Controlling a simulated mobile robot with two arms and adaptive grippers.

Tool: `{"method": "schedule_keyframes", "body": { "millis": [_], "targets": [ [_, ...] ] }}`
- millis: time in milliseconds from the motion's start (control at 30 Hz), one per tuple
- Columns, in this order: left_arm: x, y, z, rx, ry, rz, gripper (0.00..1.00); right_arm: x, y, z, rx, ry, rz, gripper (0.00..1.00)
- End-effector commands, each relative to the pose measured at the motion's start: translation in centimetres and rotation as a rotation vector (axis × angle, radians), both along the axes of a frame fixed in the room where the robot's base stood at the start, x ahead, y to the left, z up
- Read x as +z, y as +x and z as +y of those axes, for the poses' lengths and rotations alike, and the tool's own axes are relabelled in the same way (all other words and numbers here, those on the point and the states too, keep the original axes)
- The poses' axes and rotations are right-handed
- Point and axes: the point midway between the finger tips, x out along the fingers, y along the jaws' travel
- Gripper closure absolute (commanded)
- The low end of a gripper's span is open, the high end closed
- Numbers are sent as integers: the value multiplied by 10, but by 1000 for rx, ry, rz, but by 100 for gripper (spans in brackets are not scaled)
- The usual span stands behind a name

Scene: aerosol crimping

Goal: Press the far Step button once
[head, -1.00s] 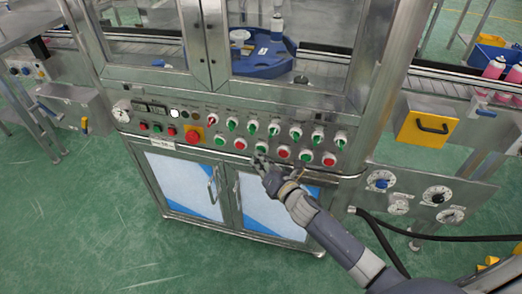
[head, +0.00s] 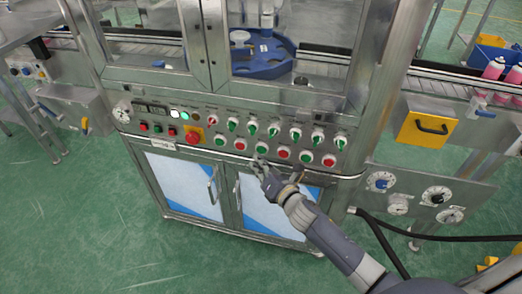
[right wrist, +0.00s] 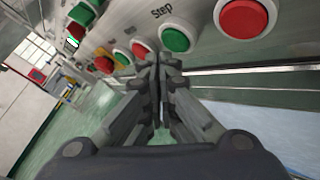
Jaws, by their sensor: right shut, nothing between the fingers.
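A green push button in a white collar, with the label "Step" beside it, shows large in the right wrist view (right wrist: 177,37). It appears to be the green button (head: 262,147) in the lower row of the control panel in the head view. My right gripper (head: 260,166) is just in front of and below this button, shut and empty. In the right wrist view its closed fingertips (right wrist: 157,62) point between the Step button and a smaller-looking red button (right wrist: 140,49). Contact with the button cannot be told. My left gripper is not in view.
A red button (right wrist: 243,16) lies on the other side of the Step button. Green selector knobs (head: 252,127) line the upper row. A red stop button on yellow (head: 192,137) is further left. A metal rail (head: 345,177) runs under the panel, above the cabinet doors (head: 180,185).

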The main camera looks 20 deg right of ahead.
Motion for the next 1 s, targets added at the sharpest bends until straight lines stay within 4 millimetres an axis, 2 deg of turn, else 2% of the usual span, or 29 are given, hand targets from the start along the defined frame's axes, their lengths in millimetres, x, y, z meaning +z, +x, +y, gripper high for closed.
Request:
{"method": "schedule_keyframes", "body": {
  "millis": [333,800,1000],
  "targets": [
    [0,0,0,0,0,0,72,0,-2,2,0,0,0,100],
    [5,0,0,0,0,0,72,0,-38,26,1,1,0,100],
    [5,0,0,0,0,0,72,0,-42,28,0,-1,0,100]
  ]
}}
